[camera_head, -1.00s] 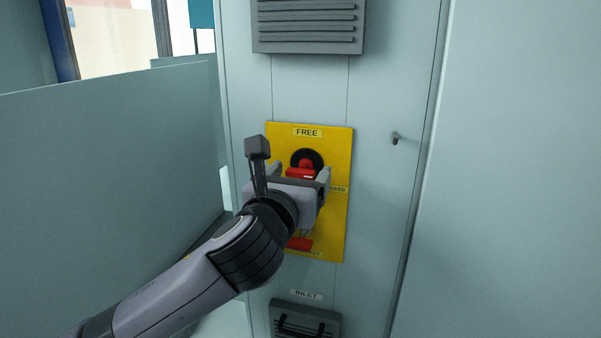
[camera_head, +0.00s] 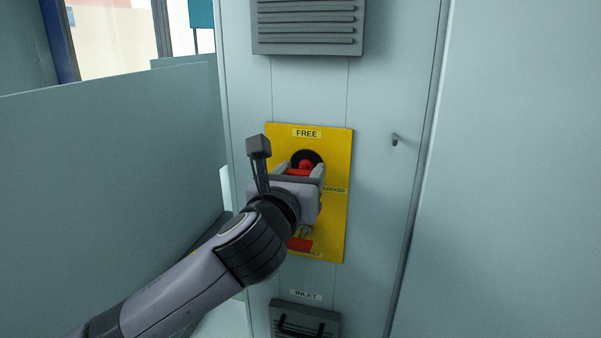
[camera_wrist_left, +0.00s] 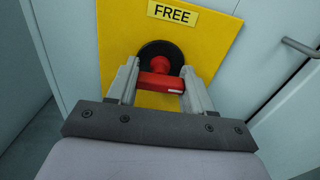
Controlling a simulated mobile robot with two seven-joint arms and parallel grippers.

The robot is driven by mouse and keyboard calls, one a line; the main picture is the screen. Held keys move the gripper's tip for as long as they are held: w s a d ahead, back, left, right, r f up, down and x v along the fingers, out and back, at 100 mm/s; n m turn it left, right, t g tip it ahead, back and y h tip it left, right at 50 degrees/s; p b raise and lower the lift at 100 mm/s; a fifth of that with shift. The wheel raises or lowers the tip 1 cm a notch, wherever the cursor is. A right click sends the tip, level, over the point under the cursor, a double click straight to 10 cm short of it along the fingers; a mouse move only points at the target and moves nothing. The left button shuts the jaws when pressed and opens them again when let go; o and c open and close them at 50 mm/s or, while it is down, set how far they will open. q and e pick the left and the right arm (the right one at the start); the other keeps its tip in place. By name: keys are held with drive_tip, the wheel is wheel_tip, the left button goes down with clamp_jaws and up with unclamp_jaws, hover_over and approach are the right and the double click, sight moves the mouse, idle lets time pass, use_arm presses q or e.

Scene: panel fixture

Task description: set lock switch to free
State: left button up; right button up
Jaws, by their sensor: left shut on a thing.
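The lock switch is a red handle (camera_head: 300,171) on a round black base (camera_head: 314,156), mounted on a yellow plate (camera_head: 337,222). The plate has a FREE label (camera_head: 307,133) at the top and a LOCKED label (camera_head: 334,190) at the right. My left gripper (camera_head: 304,172) is in front of the switch, its fingers on either side of the red handle. In the left wrist view the fingers are closed on the red handle (camera_wrist_left: 161,82), below the black base (camera_wrist_left: 152,50). My right gripper is not in view.
A red tag (camera_head: 300,244) hangs low on the plate, partly behind my arm. A vent grille (camera_head: 307,25) is above and an INLET box (camera_head: 305,320) below. A small door handle (camera_head: 395,139) sticks out at the right. A grey partition (camera_head: 110,170) stands at left.

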use_arm(q)
drive_tip(key=n+p, duration=0.2)
drive_tip(key=n, duration=0.1)
drive_tip(key=shift+r+p, duration=0.1)
drive_tip(key=shift+p, duration=0.2)
drive_tip(key=n+p, duration=0.2)
drive_tip(key=n, duration=0.4)
drive_tip(key=shift+p, duration=0.3)
drive_tip(key=n+p, duration=0.1)
drive_tip(key=n, duration=0.3)
drive_tip(key=shift+n+p, duration=0.65)
drive_tip(key=shift+n, duration=1.55)
drive_tip(key=o, duration=1)
drive_tip(key=shift+o, duration=0.2)
